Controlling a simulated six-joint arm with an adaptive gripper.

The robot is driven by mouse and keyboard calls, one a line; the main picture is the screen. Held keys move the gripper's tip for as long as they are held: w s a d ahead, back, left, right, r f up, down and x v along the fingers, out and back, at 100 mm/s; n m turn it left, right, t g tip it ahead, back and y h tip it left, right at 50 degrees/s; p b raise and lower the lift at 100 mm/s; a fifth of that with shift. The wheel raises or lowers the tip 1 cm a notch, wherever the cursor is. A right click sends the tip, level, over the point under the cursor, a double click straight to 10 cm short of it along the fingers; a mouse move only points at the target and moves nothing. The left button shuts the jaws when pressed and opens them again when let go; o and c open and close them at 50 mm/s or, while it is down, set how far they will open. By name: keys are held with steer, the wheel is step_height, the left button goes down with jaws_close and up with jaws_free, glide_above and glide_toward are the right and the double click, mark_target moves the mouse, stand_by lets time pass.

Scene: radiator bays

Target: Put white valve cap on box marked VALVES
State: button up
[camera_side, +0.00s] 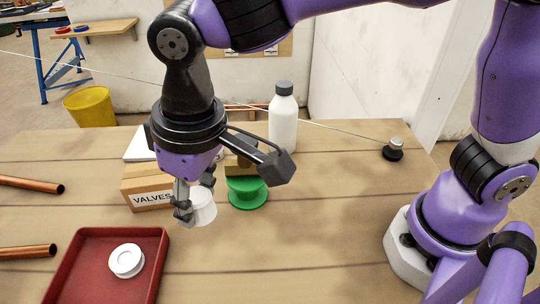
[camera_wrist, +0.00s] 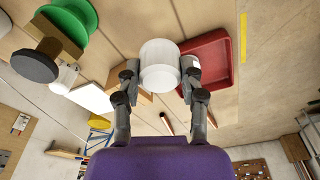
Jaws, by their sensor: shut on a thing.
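My gripper (camera_side: 192,205) is shut on the white valve cap (camera_side: 202,208) and holds it in front of the box, to the right of its label. The cap also shows between the two fingers in the wrist view (camera_wrist: 159,66). The cardboard box marked VALVES (camera_side: 150,194) stands on the table just behind and to the left of the cap. My gripper hides its right part. In the wrist view the box is mostly hidden behind the fingers.
A red tray (camera_side: 75,262) holding a white ring-shaped piece (camera_side: 127,261) lies at front left. A green spool (camera_side: 247,198), a white bottle (camera_side: 283,122) and a small black-and-silver knob (camera_side: 394,150) stand on the table. Copper pipes (camera_side: 28,252) lie at left.

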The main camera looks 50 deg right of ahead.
steer(key=w+a+r, duration=0.3)
steer(key=w+r, duration=0.2)
steer(key=w, duration=0.2)
glide_toward(155, 185)
steer(key=w+d+f, duration=0.2)
steer(key=shift+w+d+f, duration=0.1)
steer(key=shift+w, duration=0.25)
steer(key=shift+f, duration=1.95)
steer(key=shift+f, duration=0.15)
steer(key=o, duration=0.7)
steer(key=shift+o, duration=0.2)
